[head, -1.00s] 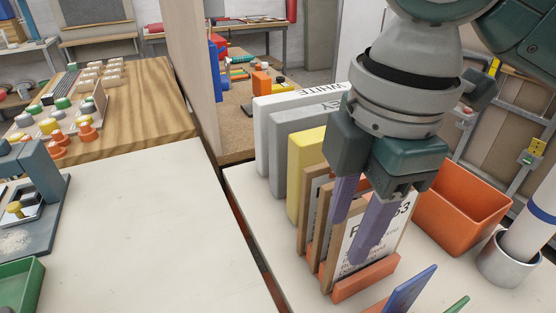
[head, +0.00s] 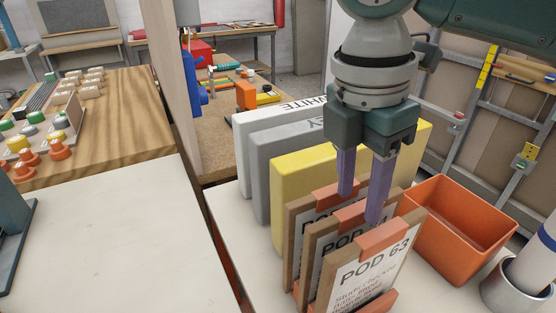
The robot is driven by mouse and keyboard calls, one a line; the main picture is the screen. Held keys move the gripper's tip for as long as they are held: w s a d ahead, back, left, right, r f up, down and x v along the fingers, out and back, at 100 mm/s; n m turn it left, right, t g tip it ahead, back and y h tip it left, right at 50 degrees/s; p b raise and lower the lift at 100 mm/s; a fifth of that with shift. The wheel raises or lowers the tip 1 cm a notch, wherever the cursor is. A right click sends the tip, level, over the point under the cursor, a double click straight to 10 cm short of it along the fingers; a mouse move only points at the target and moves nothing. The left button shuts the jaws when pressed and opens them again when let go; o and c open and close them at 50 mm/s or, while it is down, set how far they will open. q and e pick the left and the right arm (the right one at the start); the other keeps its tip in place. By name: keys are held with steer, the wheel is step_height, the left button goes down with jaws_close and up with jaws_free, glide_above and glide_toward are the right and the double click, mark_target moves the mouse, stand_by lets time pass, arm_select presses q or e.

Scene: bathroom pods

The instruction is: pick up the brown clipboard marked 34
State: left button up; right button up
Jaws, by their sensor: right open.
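Three brown clipboards with orange clips stand upright one behind another in the head view. The front clipboard (head: 365,275) reads POD 63. My left gripper is not in view.
Yellow (head: 290,190), grey (head: 260,180) and white (head: 242,140) slabs stand behind the clipboards. A wooden partition (head: 172,90) rises at the back. The white table (head: 110,240) at left is mostly clear.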

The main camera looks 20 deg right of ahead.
mark_target(358, 208)
steer(key=f, duration=0.5)
steer(key=shift+s+d+f, duration=0.15)
steer(key=shift+d, duration=0.05)
jaws_close()
stand_by(1.1)
